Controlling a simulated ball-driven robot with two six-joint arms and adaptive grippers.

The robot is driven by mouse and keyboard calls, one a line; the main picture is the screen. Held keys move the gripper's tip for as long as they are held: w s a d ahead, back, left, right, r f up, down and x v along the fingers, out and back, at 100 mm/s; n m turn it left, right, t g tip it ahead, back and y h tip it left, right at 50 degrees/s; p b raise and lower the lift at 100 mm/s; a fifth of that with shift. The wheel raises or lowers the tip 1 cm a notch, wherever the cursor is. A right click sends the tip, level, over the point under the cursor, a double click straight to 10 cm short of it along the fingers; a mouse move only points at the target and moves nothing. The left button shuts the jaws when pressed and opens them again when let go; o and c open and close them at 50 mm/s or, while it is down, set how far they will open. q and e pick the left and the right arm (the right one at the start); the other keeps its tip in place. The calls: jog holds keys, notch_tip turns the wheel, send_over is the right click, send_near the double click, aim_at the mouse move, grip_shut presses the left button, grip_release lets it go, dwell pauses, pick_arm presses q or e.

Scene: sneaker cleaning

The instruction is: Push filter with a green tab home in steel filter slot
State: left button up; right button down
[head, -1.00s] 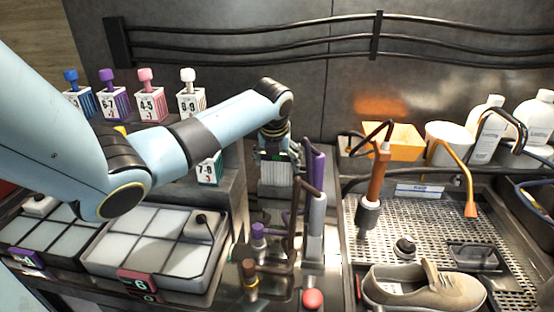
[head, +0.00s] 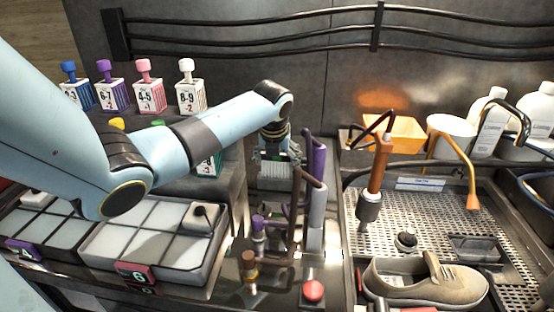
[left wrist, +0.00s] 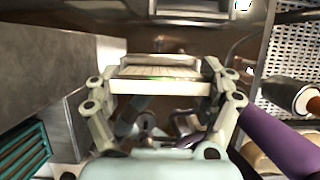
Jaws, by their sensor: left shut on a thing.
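My left gripper (head: 275,152) comes down from the arm at the middle of the head view. It is shut on the filter (head: 272,170), a pale pleated block. The left wrist view shows the filter (left wrist: 160,86) held level between the two fingers, with a small green tab (left wrist: 158,78) at its middle. The steel filter slot (left wrist: 160,62) appears as a metal frame around the filter's far side. The filter is at the slot, but how deep it sits cannot be told. The slot's lower part is hidden. My right gripper is not in view.
Purple and grey upright handles (head: 316,200) stand close right of the filter. A red button (head: 313,291) is in front. Numbered boxes (head: 190,96) line the shelf at left.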

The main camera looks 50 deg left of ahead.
pick_arm(q)
jog(key=shift+f, duration=0.15)
jog(key=o, duration=1)
jog(key=shift+c, duration=0.2)
jog(key=v, duration=1.2)
jog(key=shift+w+a, duration=0.1)
jog(key=shift+f, duration=0.1)
